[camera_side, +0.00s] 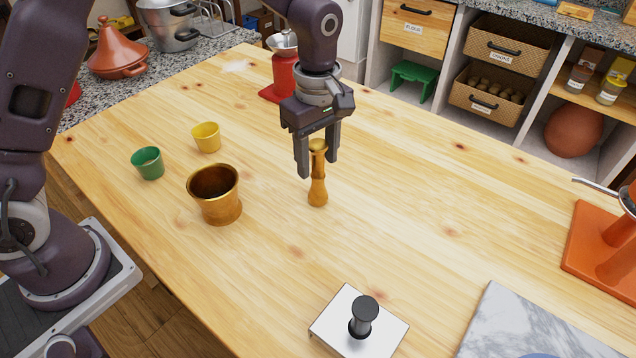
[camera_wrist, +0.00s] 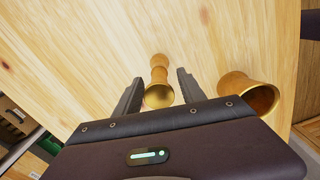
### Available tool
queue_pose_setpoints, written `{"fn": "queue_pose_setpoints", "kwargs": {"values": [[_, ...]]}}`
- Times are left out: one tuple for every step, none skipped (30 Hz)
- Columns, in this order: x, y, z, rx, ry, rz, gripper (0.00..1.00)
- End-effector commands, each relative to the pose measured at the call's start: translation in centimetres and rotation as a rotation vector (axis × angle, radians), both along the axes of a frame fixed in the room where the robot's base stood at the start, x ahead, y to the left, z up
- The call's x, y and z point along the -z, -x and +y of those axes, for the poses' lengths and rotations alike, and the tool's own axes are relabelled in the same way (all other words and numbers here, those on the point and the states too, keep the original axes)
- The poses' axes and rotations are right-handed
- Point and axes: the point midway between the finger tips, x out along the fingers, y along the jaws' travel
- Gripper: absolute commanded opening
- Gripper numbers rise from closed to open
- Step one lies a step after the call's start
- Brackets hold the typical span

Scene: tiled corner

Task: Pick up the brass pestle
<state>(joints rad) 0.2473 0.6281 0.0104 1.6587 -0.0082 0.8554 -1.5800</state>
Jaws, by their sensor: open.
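The brass pestle (camera_side: 318,185) stands upright on the wooden table in the side view, with a rounded knob at its top. My gripper (camera_side: 320,170) points down over it with its jaws open. The upper part of the pestle is between the two fingers or just beside them in the side view. In the wrist view the pestle (camera_wrist: 159,85) shows between the fingertips of my gripper (camera_wrist: 158,84), with a gap on each side. The brass mortar (camera_side: 217,205) stands to the left of the pestle; it also shows at the right in the wrist view (camera_wrist: 240,84).
A red device (camera_side: 284,75) stands behind my gripper. A white plate with a black knob (camera_side: 362,318) and a marble slab (camera_side: 530,335) lie in front.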

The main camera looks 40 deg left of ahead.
Motion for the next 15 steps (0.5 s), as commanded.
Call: {"fn": "queue_pose_setpoints", "kwargs": {"values": [[1.0,-0.1,0.0,-0.001,0.000,0.003,0.47],[1.5,-0.1,0.0,-0.001,-0.001,0.003,0.47],[2.0,-0.1,0.0,-0.001,0.000,0.002,0.47],[2.2,-0.1,0.0,0.000,0.000,0.002,0.47],[2.4,-0.1,0.0,0.000,0.000,0.001,0.47],[2.5,-0.1,0.0,0.000,0.000,-0.001,0.47],[2.5,-0.1,0.0,0.000,0.000,-0.001,0.47],[2.5,-0.1,0.0,0.000,0.000,-0.001,0.47],[2.5,-0.1,0.0,0.000,0.000,-0.001,0.47],[2.5,-0.1,0.0,0.000,0.000,-0.001,0.47],[2.5,-0.1,0.0,0.000,0.000,-0.001,0.47],[2.5,-0.1,0.0,0.000,0.000,-0.001,0.42],[2.5,-0.1,0.0,0.000,0.000,-0.001,0.36],[2.5,-0.1,0.0,0.000,0.000,-0.001,0.30],[2.5,-0.1,0.0,0.000,0.000,-0.001,0.22]]}}
